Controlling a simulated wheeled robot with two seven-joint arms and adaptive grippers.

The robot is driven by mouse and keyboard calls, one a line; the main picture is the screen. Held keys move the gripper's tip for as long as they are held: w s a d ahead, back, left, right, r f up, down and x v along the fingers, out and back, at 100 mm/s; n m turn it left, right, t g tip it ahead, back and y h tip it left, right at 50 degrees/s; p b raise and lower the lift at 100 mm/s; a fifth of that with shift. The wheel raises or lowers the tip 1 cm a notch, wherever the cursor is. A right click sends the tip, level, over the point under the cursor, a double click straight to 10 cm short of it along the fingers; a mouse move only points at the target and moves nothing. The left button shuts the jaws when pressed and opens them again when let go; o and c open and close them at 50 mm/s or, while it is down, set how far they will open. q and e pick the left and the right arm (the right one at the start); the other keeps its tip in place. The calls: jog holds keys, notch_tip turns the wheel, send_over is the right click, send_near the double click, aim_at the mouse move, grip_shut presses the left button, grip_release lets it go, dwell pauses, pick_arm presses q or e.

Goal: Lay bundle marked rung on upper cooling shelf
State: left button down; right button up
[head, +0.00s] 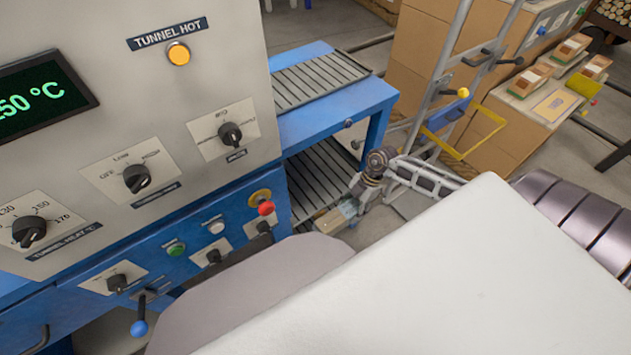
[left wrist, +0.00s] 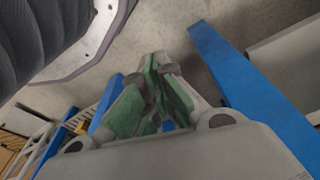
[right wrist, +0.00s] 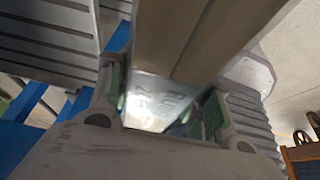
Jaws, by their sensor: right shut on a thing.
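My right gripper (head: 352,203) is shut on a bundle (head: 336,217), low beside the blue machine. In the head view, the upper slatted shelf (head: 320,78) is bare where visible. The lower slatted shelf (head: 312,175) is below it, and the bundle is at its near end; I cannot tell whether they touch. My left gripper (left wrist: 158,85) appears only in the left wrist view, empty, with its fingertips together.
The machine's control panel (head: 130,175) with knobs and a lit amber lamp (head: 179,53) fills the left. A cart with a yellow frame (head: 470,140) and cartons (head: 420,55) stand at right. Small boxed bundles (head: 530,80) lie on a carton there. My own pale body covers the lower front.

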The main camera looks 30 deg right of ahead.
jog(key=shift+w, duration=0.2)
dwell(0.3)
